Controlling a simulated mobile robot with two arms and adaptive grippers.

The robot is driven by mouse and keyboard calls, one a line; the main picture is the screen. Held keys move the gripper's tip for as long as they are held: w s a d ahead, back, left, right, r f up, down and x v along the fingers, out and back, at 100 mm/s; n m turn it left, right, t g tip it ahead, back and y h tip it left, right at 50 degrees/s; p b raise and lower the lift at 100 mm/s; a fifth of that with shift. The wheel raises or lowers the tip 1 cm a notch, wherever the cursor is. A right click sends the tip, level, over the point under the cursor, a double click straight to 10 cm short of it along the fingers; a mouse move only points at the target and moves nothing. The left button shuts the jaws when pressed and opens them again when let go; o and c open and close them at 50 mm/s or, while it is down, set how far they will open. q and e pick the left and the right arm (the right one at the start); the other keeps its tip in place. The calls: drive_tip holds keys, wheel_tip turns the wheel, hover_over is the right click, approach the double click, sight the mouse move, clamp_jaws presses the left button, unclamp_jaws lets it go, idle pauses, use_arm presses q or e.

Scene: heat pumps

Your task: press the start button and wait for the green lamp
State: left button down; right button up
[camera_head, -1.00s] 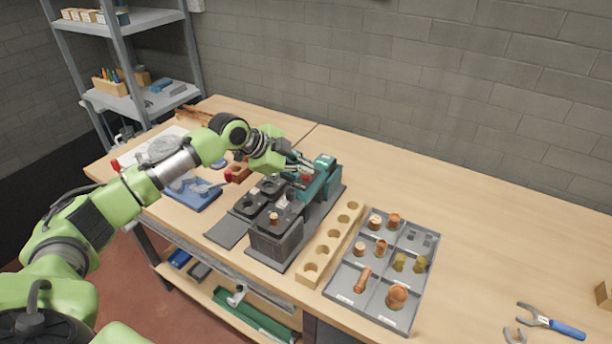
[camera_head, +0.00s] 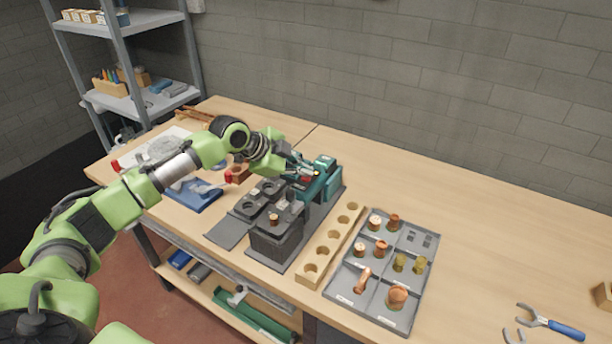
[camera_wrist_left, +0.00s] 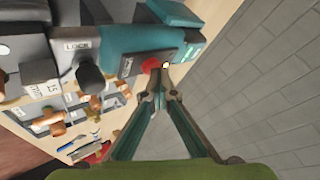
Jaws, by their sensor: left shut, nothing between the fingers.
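The teal and dark machine (camera_head: 325,182) stands on the wooden bench, with a small dark panel at its near side. On that panel a red button (camera_wrist_left: 150,66) shows in the left wrist view, with a small pale-yellow lamp (camera_wrist_left: 166,65) right beside it. In the head view the lamp is an amber spot (camera_head: 318,176). I see no green light. My left gripper (camera_head: 308,173) is shut and empty, its fingertips at the panel. In the left wrist view the fingertips (camera_wrist_left: 160,78) are close to the button and lamp; I cannot tell whether they touch. My right gripper is out of view.
Dark fixture blocks (camera_head: 278,232) stand in front of the machine. A wooden block with holes (camera_head: 312,264) and a grey tray (camera_head: 345,300) of copper parts lie to the right. Blue-handled pliers (camera_head: 555,325) lie farther right. The bench behind the tray is clear.

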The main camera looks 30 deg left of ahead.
sight(304, 178)
use_arm(q)
drive_tip(key=shift+r+p, duration=0.55)
drive_tip(key=shift+r, duration=0.15)
wheel_tip(304, 178, up, 5)
drive_tip(key=p, duration=0.4)
idle(0.4)
